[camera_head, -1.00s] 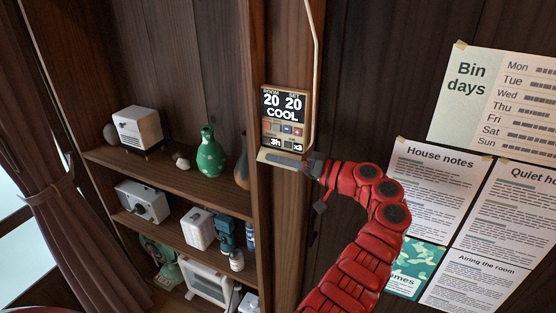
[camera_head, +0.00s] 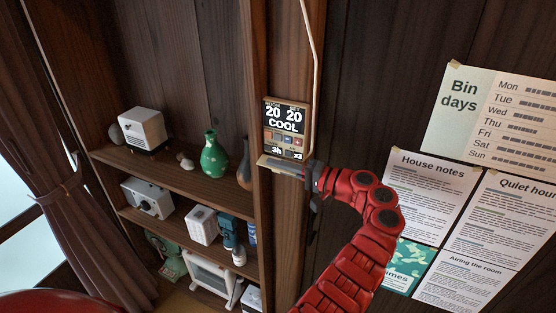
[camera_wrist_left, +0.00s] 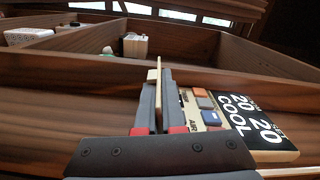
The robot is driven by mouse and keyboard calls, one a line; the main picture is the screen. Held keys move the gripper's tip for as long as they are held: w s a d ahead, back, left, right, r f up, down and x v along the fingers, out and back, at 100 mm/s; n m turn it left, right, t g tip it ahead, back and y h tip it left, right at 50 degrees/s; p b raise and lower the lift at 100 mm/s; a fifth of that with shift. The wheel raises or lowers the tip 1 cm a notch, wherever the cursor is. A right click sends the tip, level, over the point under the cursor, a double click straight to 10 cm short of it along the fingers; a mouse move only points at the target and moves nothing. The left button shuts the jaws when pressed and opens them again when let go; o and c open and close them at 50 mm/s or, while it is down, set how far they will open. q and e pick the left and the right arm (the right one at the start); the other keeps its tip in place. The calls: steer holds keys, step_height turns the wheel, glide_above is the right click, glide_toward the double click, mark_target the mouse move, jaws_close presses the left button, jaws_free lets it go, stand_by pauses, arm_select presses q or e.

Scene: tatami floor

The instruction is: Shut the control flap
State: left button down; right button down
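The wall control unit (camera_head: 286,125) hangs on a wooden post, its dark screen reading 20, 20 and COOL, with small buttons below. It also shows at the right in the left wrist view (camera_wrist_left: 252,128). The pale control flap (camera_head: 265,160) sticks out from the unit's lower edge and hangs open. My left gripper (camera_head: 296,169) is at the flap, with a dark finger along its upper face. In the left wrist view, the flap's thin pale edge (camera_wrist_left: 159,95) lies between the two close grey fingers. My right gripper is not in view.
Shelves with a white box (camera_head: 141,128), a green vase (camera_head: 213,158) and several devices stand left of the post. Paper notices (camera_head: 430,190) cover the wall at the right. A pale cable (camera_head: 314,60) runs up from the unit.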

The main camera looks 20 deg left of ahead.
arm_select(q)
steer(key=shift+m, duration=0.3)
steer(key=c, duration=1)
jaws_free()
steer(key=shift+w, duration=0.1)
steer(key=shift+c, duration=0.2)
